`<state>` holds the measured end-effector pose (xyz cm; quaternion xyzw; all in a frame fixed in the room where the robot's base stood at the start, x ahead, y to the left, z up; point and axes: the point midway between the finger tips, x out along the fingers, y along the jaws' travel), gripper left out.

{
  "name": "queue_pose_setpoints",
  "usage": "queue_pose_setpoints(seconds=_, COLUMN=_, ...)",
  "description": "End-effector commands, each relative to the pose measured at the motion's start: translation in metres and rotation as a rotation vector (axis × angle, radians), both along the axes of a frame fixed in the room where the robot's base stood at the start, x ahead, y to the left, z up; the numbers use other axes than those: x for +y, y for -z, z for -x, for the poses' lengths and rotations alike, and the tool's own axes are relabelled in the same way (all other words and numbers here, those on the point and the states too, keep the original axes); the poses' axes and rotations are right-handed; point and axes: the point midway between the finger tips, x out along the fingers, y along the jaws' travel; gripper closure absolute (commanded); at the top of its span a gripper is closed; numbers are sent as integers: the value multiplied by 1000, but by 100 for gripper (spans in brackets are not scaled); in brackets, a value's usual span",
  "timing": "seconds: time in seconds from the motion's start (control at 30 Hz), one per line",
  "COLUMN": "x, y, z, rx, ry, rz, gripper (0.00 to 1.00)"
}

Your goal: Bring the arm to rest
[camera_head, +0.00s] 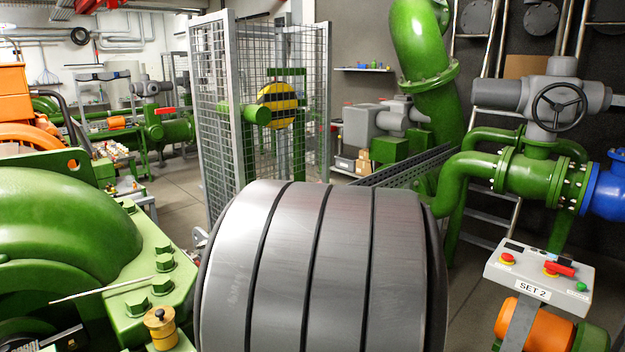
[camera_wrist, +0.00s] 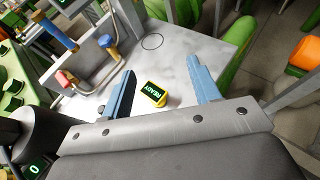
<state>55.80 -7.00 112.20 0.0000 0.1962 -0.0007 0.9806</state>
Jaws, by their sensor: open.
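My gripper (camera_wrist: 160,68) shows in the wrist view as two blue fingers, spread wide apart with nothing held between them. A small yellow device (camera_wrist: 154,94) with a dark display reading "READY" shows in the gap between the fingers. It appears to rest on a light grey plate (camera_wrist: 190,45), and neither finger appears to touch it. A thin dark circle is marked on the plate beyond the device. I cannot make out my gripper in the head view.
A large grey grooved drum (camera_head: 325,270) fills the head view's lower middle. Green bolted machinery (camera_head: 60,220) stands left; a "SET 2" control box (camera_head: 538,278) stands right. A mesh cage (camera_head: 215,110) stands behind. Blue and red handled parts (camera_wrist: 55,35) rise beside the plate.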

Motion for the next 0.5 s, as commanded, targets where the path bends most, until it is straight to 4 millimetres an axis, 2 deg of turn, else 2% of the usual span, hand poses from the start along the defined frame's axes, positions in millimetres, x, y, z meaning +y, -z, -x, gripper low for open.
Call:
queue_pose_setpoints(seconds=0.2, x=29, y=-11, z=-11, rx=4, ry=-35, rz=5, gripper=44)
queue_pose_setpoints(seconds=0.5, x=40, y=-16, z=-16, rx=7, ry=-45, rz=6, gripper=44)
